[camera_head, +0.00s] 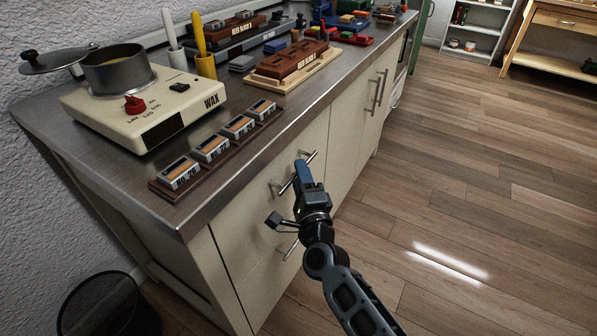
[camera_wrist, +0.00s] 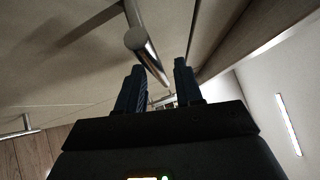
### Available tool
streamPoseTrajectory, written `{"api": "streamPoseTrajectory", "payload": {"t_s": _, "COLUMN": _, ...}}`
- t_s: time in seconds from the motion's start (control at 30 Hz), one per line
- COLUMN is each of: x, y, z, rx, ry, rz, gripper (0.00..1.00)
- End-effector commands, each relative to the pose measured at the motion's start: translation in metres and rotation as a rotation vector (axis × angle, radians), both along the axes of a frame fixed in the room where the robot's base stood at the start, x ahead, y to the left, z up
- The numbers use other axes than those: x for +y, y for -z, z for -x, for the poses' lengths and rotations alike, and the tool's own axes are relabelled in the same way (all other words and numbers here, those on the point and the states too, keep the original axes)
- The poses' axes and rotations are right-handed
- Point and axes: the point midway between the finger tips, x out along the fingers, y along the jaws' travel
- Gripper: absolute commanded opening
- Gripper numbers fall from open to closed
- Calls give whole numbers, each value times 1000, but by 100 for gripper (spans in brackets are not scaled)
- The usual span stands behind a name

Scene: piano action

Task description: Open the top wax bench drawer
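The wax bench (camera_head: 262,262) has a cream front with a top drawer (camera_head: 262,212) below the steel worktop. The top drawer's slanting bar handle (camera_head: 281,189) shows on both sides of my gripper (camera_head: 302,170), which covers its middle. The drawer looks closed. In the wrist view, my gripper (camera_wrist: 159,75) has its two dark fingers apart, and the metal handle bar (camera_wrist: 149,55) runs into the gap between them. I cannot tell whether either finger touches the bar. A lower handle (camera_head: 291,249) sits beneath, partly behind my gripper's wrist.
On the worktop (camera_head: 95,165) stand the wax heater (camera_head: 150,100) with its pot, a rack (camera_head: 215,150) of labelled tins and brown blocks. A bin (camera_head: 105,305) is at lower left. Vertical door handles (camera_head: 378,92) are further along. The wooden floor (camera_head: 450,200) at right is clear.

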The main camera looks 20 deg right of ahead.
Motion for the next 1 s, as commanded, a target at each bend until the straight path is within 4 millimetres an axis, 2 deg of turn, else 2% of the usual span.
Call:
{"api": "streamPoseTrajectory", "payload": {"t_s": 0.2, "x": -3, "y": -2, "z": -15, "rx": 1, "ry": 0, "rz": 0, "gripper": 36}}
{"api": "streamPoseTrajectory", "payload": {"t_s": 0.47, "x": -3, "y": -2, "z": -16, "rx": 1, "ry": -1, "rz": 1, "gripper": 36}}
{"api": "streamPoseTrajectory", "payload": {"t_s": 0.83, "x": -3, "y": -2, "z": -16, "rx": 1, "ry": -1, "rz": 1, "gripper": 0}}
{"api": "streamPoseTrajectory", "payload": {"t_s": 1.0, "x": -3, "y": -2, "z": -15, "rx": 1, "ry": -1, "rz": 1, "gripper": 0}}
